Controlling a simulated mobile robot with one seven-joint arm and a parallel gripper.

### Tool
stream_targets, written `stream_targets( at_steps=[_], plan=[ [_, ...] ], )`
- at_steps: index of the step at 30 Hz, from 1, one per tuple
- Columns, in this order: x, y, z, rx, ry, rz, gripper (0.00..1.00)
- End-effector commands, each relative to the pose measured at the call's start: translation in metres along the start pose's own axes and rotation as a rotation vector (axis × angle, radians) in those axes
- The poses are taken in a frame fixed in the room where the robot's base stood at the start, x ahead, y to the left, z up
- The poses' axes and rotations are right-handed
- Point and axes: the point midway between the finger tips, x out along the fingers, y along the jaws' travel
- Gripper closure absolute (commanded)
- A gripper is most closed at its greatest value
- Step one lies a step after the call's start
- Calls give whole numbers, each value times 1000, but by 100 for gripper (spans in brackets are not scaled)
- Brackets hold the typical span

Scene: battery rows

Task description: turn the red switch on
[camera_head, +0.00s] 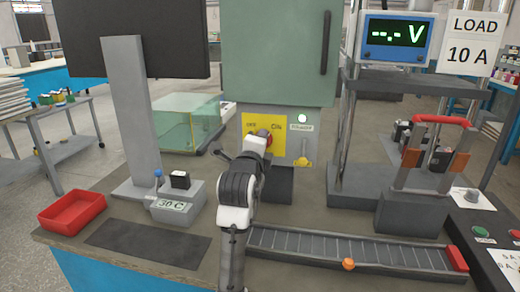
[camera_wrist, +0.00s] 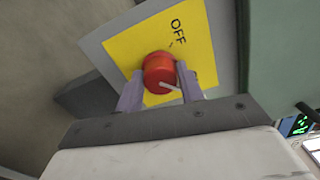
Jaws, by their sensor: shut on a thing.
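The red switch (camera_wrist: 158,70) is a round red knob on a yellow plate (camera_wrist: 203,62) marked OFF. A short white line on the knob points to the lower right in the wrist view, away from the OFF mark. My gripper (camera_wrist: 160,78) has one finger on each side of the knob and is shut on it. In the head view the red switch (camera_head: 265,133) shows just above my gripper (camera_head: 260,143), on the yellow plate of the green cabinet. My wrist hides the lower part of the plate there.
A glass box (camera_head: 185,122) stands left. A grey roller track (camera_head: 340,248) lies in front, with a red-handled fixture (camera_head: 410,205) behind it.

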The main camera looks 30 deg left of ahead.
Motion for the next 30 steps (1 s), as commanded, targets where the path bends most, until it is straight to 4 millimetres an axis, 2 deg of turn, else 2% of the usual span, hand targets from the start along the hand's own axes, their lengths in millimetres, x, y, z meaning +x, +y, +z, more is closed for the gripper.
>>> stream_targets(
  at_steps=[17,18,22,30],
  plan=[
    [0,1,0,31,1,3,85],
    [0,1,0,31,1,3,59],
    [0,1,0,31,1,2,42],
    [0,0,0,30,0,1,41]
  ],
)
